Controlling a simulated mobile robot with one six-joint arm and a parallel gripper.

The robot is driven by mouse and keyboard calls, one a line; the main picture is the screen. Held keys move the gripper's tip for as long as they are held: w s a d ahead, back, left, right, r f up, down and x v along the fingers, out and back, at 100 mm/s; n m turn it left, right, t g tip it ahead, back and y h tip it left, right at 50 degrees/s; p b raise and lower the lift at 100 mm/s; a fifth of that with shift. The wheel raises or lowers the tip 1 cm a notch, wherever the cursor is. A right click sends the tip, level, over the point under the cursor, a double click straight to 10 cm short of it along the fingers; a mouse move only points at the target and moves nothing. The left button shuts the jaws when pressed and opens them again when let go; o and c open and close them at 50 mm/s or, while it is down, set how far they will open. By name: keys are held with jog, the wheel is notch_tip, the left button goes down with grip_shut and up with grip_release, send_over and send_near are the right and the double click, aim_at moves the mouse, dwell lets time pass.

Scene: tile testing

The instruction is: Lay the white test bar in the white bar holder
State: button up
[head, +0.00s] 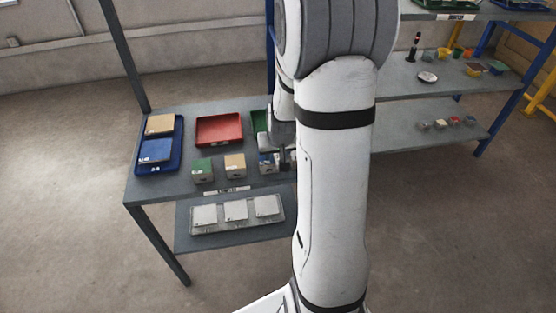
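I cannot make out the white test bar or the white bar holder with certainty. Three white square pieces stand in a row on a pale grey tray (238,228) on the lower shelf, but they look like plates. My gripper (285,165) points down over the right part of the grey table, next to a small block with a blue top (267,164). It is small and partly hidden by my arm, so its opening and any held thing cannot be told. My white arm covers the table's right side.
The grey table (185,189) bears a blue tray (175,166) with tan and blue pieces, an empty-looking red tray (219,130), a partly hidden green tray (259,119), and green-topped (203,166) and tan-topped (235,161) blocks. Grey shelves (395,120) with small items stand at right.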

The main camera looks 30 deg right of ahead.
jog(key=shift+f, duration=0.1)
grip_shut()
dwell(0.4)
